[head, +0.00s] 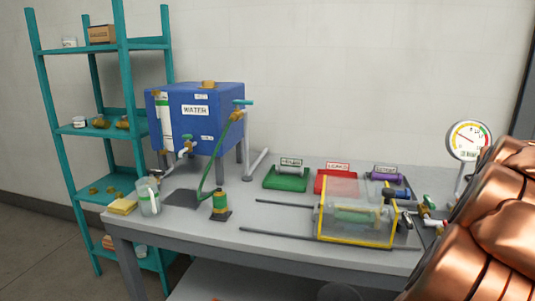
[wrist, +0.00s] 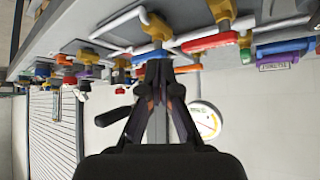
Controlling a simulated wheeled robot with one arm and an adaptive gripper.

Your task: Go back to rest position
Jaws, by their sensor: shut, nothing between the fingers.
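My gripper (wrist: 160,80) shows in the wrist view with its dark fingers drawn together and nothing between them. That view looks upside down, with pipes and coloured valves beyond the fingertips. A pressure gauge (wrist: 205,122) is to the right of the fingers there. In the head view my copper-coloured arm (head: 470,240) fills the lower right corner. My gripper does not show in the head view. The gauge (head: 468,140) stands just behind my arm in that view.
The grey table (head: 280,225) holds a blue water tank (head: 215,125), a clear guard with yellow edges (head: 355,222), and green (head: 287,180), red (head: 335,182) and purple-labelled holders. A teal shelf (head: 125,110) stands at the left. A valve (head: 428,205) is close to my arm.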

